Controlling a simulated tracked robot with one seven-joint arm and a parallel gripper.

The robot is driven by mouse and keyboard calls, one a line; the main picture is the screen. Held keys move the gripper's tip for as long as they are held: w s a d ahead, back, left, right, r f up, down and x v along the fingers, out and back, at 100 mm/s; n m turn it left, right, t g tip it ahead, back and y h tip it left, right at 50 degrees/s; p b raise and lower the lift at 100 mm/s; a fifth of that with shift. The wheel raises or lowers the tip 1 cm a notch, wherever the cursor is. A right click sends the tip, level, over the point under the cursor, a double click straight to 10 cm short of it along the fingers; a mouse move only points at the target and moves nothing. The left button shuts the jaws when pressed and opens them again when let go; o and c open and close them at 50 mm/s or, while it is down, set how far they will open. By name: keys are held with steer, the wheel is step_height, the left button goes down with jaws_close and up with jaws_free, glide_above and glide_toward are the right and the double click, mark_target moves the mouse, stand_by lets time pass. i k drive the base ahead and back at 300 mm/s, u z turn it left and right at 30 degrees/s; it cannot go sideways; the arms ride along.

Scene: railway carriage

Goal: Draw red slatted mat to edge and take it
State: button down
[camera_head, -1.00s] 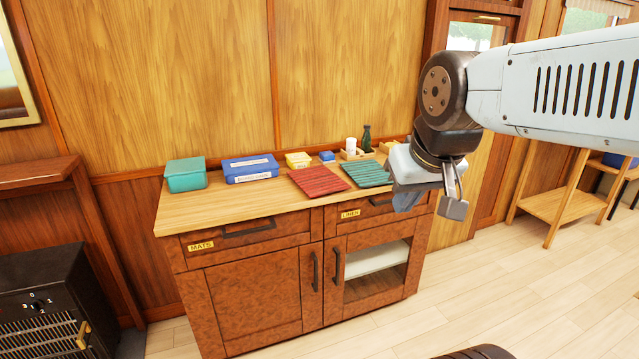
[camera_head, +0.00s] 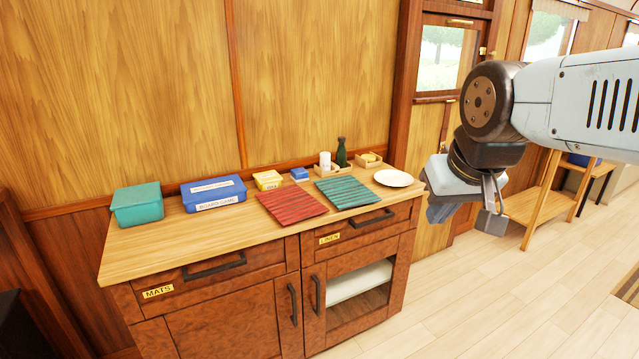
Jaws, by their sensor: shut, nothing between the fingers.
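The red slatted mat (camera_head: 291,206) lies flat on the wooden top of the cabinet (camera_head: 150,248), near its middle, with its near edge a little back from the front edge. A green slatted mat (camera_head: 348,192) lies just to its right, with a narrow gap between them. My gripper (camera_head: 489,205) is shut and empty. It hangs to the right of the cabinet in the picture, apart from both mats, with its fingers pointing down.
A white plate (camera_head: 393,178) lies at the right end. The left front of the top is bare.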

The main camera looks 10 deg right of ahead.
mark_target(290, 205)
steer(key=z, duration=0.15)
steer(key=i, duration=1.2)
steer(key=u, duration=0.35)
